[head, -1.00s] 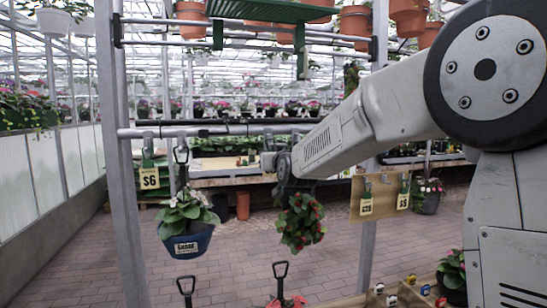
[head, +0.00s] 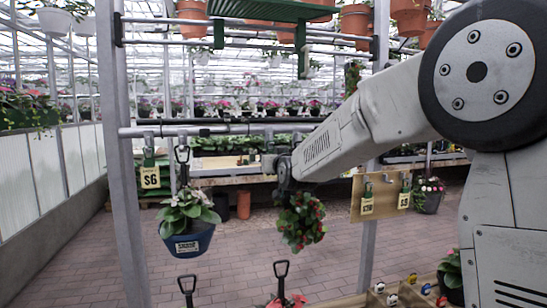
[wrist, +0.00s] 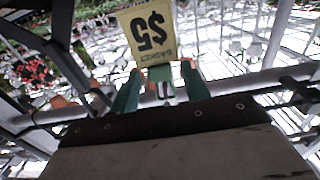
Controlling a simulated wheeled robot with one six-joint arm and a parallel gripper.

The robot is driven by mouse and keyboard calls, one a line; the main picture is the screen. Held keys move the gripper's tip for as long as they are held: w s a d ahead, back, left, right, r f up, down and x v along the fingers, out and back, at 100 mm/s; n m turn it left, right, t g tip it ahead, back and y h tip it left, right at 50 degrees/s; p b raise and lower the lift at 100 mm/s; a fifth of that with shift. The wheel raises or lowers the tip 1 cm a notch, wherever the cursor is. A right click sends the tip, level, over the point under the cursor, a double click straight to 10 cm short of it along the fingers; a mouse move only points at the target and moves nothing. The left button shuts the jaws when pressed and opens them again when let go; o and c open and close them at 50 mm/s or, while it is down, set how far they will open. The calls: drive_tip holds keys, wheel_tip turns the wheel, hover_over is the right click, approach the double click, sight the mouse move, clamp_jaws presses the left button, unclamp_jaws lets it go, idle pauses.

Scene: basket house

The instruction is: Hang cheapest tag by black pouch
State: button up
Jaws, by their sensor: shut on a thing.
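In the head view my gripper's tips are hidden behind the end of my arm, near the rail. A $6 tag (head: 150,177) hangs from a green clip at the rail's left, by a blue pot with a leafy plant (head: 186,243). A bushy plant with red spots (head: 301,220) hangs below my arm's end; its container is hidden. I cannot make out a black pouch clearly.
A brown board (head: 385,197) at right carries two more clipped tags, their prices blurred. A metal rail (head: 215,130) runs between posts; a green shelf (head: 270,10) is above it. Shovel handles (head: 281,270) stand below. Brick floor (head: 80,265) is open at left.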

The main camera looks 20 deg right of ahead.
idle(0.3)
drive_tip(key=o, duration=0.8)
drive_tip(key=shift+o, duration=0.2)
drive_tip(key=s, duration=0.7)
drive_tip(key=s+f+g, duration=0.9)
drive_tip(key=s+f, duration=0.5)
drive_tip(key=f, duration=0.1)
drive_tip(key=s+d+f+g, duration=0.1)
drive_tip(key=s+g, duration=0.3)
drive_tip(key=s, duration=1.1)
drive_tip(key=s+d+f+g, duration=0.1)
drive_tip(key=s+d+g, duration=0.1)
drive_tip(key=s, duration=1.4)
drive_tip(key=shift+s+g, duration=0.25)
drive_tip(key=shift+g, duration=0.65)
